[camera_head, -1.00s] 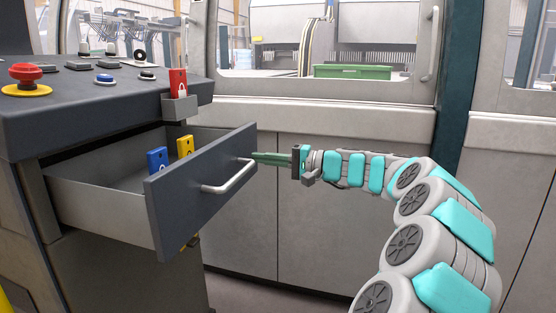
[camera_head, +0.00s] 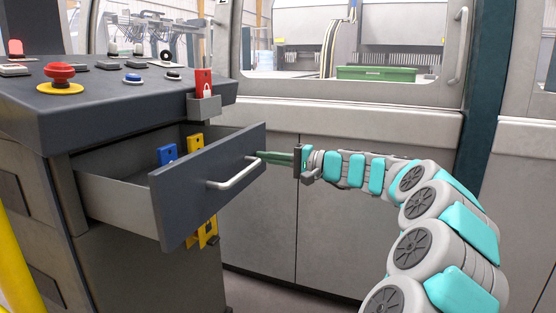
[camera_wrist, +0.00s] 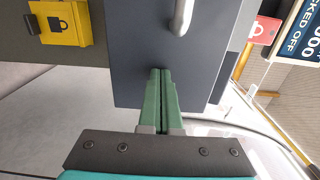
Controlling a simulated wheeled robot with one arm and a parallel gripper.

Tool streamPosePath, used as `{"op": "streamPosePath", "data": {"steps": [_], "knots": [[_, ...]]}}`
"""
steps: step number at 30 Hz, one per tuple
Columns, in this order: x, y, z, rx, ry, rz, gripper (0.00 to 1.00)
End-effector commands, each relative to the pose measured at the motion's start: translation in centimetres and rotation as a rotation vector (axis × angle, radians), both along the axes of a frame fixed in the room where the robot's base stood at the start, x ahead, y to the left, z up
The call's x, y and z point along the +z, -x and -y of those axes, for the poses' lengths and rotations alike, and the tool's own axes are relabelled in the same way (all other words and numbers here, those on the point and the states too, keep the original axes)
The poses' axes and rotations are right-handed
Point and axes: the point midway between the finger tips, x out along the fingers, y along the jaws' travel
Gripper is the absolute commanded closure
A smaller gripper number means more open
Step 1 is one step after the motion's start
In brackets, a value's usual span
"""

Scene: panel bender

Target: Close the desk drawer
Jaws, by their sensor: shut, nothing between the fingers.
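The desk drawer (camera_head: 205,190) has a dark grey front and stands partly open from the desk (camera_head: 90,115). Its handle (camera_head: 235,175) is a light metal bar. A blue padlock (camera_head: 167,154) and a yellow padlock (camera_head: 195,143) are inside. My gripper (camera_head: 260,157) is shut and empty, with green fingers at the right end of the drawer front. In the wrist view, the fingertips (camera_wrist: 160,72) meet or nearly meet the front's face (camera_wrist: 130,60), beside the handle (camera_wrist: 182,17); exact contact is hard to tell.
A red emergency button (camera_head: 60,72) and smaller buttons sit on the desk top. A yellow lock part (camera_head: 208,234) shows below the drawer. Machine panels (camera_head: 330,210) stand behind my arm.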

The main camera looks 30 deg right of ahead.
Motion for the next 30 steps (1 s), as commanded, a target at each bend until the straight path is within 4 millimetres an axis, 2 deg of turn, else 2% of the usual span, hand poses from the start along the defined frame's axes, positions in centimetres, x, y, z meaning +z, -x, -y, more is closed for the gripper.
{"op": "streamPosePath", "data": {"steps": [3,18,30], "knots": [[0.0,-1.9,-1.8,0.009,0.001,0.001,1.0],[-0.1,-9.4,-7.6,0.006,0.0,-0.002,1.0],[0.0,-14.2,-11.2,0.004,0.003,0.0,1.0]]}}
